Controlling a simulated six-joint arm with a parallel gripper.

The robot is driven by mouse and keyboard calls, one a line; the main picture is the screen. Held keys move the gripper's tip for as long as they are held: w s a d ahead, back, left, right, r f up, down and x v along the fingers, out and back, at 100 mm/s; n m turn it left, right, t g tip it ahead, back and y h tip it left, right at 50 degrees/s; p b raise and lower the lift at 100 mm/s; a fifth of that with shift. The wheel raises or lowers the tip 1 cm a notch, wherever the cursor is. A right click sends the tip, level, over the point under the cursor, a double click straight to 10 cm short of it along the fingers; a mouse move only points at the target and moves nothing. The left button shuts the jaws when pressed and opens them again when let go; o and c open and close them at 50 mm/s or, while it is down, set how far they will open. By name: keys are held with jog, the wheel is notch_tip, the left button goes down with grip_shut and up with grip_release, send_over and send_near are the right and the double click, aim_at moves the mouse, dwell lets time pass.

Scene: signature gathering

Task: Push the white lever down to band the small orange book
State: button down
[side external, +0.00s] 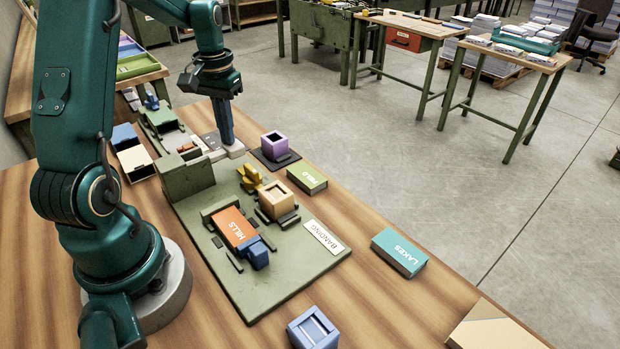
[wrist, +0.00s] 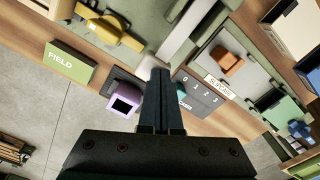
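The orange book (side external: 232,226), marked HILLS, lies on the green banding plate (side external: 285,275), with a blue piece (side external: 256,252) at its near end. The white lever (side external: 232,150) sticks out behind the green block (side external: 187,178) at the plate's far end; in the wrist view it is a pale bar (wrist: 188,32) running up from the fingertips. My gripper (side external: 227,138) points down at the lever's outer end. In the wrist view its two fingers (wrist: 158,75) are together, with nothing seen between them. They partly hide the lever's end, and I cannot tell whether they touch it.
A purple holder (side external: 274,148) and the green FIELD book (side external: 307,179) stand close to the lever. A tan holder (side external: 276,200) and a yellow piece (side external: 250,179) are on the plate. The teal LAKES book (side external: 399,252) and a blue holder (side external: 313,329) lie nearer on the table.

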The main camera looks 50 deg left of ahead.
jog(key=shift+f, duration=1)
dwell(0.4)
notch_tip(320, 180, up, 9)
dwell(1.0)
